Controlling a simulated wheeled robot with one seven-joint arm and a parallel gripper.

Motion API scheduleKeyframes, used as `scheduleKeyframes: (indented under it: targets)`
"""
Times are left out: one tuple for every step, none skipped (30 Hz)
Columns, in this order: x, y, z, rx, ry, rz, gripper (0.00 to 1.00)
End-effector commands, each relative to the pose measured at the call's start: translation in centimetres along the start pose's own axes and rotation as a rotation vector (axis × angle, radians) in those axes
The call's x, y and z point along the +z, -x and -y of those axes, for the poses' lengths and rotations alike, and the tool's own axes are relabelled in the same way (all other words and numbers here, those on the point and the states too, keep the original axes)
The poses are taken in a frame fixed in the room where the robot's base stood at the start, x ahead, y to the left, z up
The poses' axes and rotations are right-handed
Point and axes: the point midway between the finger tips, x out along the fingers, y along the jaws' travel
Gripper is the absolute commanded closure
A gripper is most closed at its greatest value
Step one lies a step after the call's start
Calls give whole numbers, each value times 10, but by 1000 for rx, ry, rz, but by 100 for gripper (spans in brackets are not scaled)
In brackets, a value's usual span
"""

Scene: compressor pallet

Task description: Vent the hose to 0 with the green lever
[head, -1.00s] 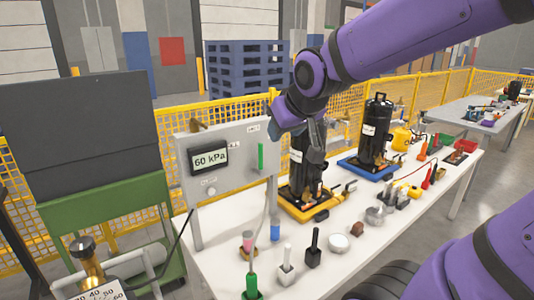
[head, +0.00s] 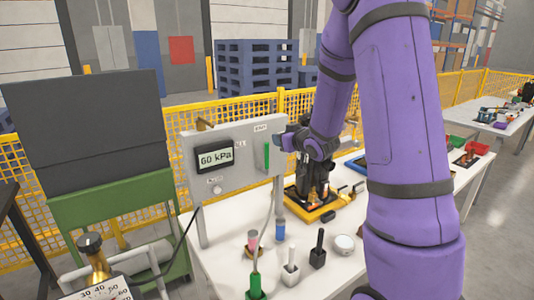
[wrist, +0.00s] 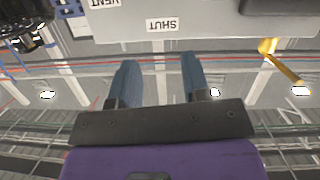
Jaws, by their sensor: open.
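The green lever (head: 267,156) stands upright on the right part of the grey panel (head: 226,180). The panel's display (head: 214,158) reads 60 kPa. The upside-down SHUT label (wrist: 162,24) and part of the VENT label show there; the lever does not.
A black compressor on a yellow tray (head: 318,214) stands right of the panel, partly behind my arm. Black and white handled pieces (head: 318,248) and a white round cap (head: 344,245) stand on the white table. A gauge (head: 103,287) is at lower left.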

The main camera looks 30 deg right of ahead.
Motion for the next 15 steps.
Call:
scheduleKeyframes:
  targets:
    - [14,-7,-5,-19,-3,-18,57]
    - [20,-10,-6,-32,-6,-36,57]
    - [29,-13,-8,-54,-10,-58,57]
    - [35,-15,-9,-69,-15,-76,57]
    - [41,-17,-10,-84,-18,-92,57]
    - [49,-19,-12,-104,-24,-115,57]
    - [56,-20,-12,-119,-30,-129,57]
    - [61,-21,-13,-134,-36,-144,57]
    - [68,-21,-14,-153,-44,-163,57]
    - [73,-21,-14,-166,-49,-175,57]
    - [77,-21,-14,-177,-55,-186,57]
    - [82,-20,-15,-190,-61,-200,57]
    - [85,-20,-15,-200,-66,-209,57]
    - [87,-20,-15,-207,-69,-216,57]
    - [90,-20,-16,-215,-74,-224,57]
